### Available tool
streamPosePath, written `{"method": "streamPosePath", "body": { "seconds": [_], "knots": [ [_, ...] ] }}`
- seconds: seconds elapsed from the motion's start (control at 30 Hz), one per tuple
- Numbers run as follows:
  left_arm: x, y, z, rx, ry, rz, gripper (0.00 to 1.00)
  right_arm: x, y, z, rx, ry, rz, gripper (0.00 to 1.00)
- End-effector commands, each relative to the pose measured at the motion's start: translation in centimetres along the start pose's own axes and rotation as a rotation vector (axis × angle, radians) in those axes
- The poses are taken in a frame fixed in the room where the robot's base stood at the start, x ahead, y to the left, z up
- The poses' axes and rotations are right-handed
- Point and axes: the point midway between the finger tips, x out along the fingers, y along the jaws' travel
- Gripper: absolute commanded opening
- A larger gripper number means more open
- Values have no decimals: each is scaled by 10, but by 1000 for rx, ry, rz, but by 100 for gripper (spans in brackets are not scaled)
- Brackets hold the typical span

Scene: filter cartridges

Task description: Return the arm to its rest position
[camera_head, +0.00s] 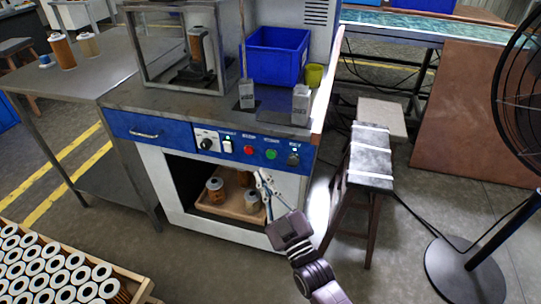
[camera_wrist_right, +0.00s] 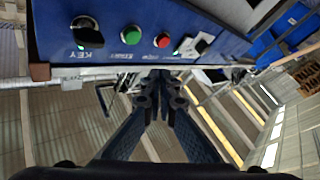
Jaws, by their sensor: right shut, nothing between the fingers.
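My right gripper (camera_head: 266,187) is in front of the open lower compartment of the workstation, below the control panel. In the right wrist view its fingers (camera_wrist_right: 160,85) are together at the tips, with nothing between them. The blue control panel (camera_head: 250,148) carries a black knob, a switch, a red button, a green button and a key switch; it also fills the top of the right wrist view (camera_wrist_right: 150,30). Inside the compartment a tray (camera_head: 225,208) holds a few cartridges (camera_head: 215,190). My left gripper is not in view.
A crate of many cartridges (camera_head: 60,270) stands at the lower left. A stool (camera_head: 370,160) and a black fan (camera_head: 470,262) stand to the right. A glass-sided enclosure (camera_head: 185,45) and a blue bin (camera_head: 277,55) are on the worktop. A grey table (camera_head: 100,75) is at left.

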Motion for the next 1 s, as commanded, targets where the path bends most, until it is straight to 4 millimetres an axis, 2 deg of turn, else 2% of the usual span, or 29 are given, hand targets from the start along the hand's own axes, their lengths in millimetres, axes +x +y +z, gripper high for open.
{"method": "streamPosePath", "body": {
  "seconds": [0.37, 0.47, 0.57, 0.67, 0.77, 0.87, 1.0],
  "knots": [
    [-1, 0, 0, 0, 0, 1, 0, 0, 0, 0, 1, -3, -1, 0],
    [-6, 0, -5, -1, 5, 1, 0, -4, -1, 6, 15, -38, -12, 0],
    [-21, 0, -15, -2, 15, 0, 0, -16, -3, 22, 50, -132, -39, 0],
    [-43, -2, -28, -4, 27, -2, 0, -40, -6, 44, 102, -278, -77, 0],
    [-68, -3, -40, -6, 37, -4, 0, -71, -7, 67, 159, -441, -109, 0],
    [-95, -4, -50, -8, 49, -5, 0, -110, -7, 86, 215, -607, -134, 0],
    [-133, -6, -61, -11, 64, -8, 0, -173, -5, 104, 291, -845, -153, 0]
  ]
}}
